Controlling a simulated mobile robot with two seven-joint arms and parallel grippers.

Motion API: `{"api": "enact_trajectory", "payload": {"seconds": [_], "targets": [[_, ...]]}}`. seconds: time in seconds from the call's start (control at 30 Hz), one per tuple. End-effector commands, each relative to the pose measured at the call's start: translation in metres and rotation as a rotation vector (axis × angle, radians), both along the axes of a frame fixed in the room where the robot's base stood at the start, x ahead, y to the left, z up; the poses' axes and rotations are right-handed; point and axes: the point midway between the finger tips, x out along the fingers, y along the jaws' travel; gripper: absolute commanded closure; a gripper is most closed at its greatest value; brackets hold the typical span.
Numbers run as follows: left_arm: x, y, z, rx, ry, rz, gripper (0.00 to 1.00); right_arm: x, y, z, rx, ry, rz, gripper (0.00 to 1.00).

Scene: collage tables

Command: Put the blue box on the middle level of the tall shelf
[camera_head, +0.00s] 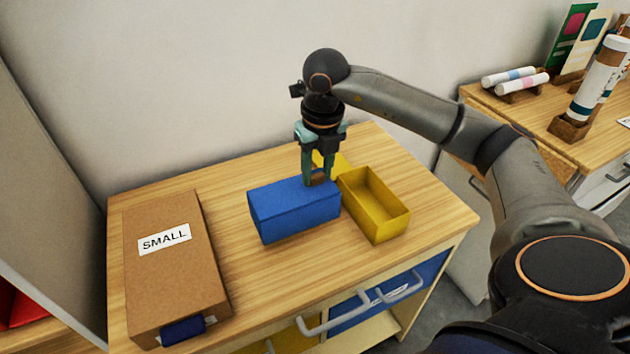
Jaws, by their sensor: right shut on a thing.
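The blue box (293,210) is on the wooden table, left of a yellow open tray. My right gripper (319,180) points down at the back right end of the blue box. Its fingers are shut on a small brown part there, which looks like part of the blue box; the contact is partly hidden. I cannot tell whether the box is slightly lifted. A tall grey panel (45,190) stands at the left edge, perhaps the side of the tall shelf; its levels cannot be made out. My left gripper is not in view.
A cardboard box labelled SMALL (180,275) lies on the table's left. The yellow open tray (398,222) is close to the blue box's right, with another yellow piece (341,164) behind the gripper. Drawer handles jut from the front. A second table (550,122) holds rolls at right.

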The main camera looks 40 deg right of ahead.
Motion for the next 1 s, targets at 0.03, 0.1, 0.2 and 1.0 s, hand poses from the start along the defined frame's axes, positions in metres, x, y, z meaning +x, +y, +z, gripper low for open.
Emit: {"api": "enact_trajectory", "payload": {"seconds": [0.03,0.1,0.2,1.0], "targets": [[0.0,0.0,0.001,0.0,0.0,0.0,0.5,0.002,0.0,-0.002,0.002,0.0,-0.001,1.0],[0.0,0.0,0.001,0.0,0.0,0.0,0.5,0.006,-0.001,-0.007,0.002,0.001,0.001,1.0],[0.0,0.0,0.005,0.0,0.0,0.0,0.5,0.009,-0.004,-0.02,0.0,0.004,0.001,1.0],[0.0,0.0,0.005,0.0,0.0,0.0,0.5,0.01,-0.004,-0.046,0.0,0.0,0.001,0.34]]}}
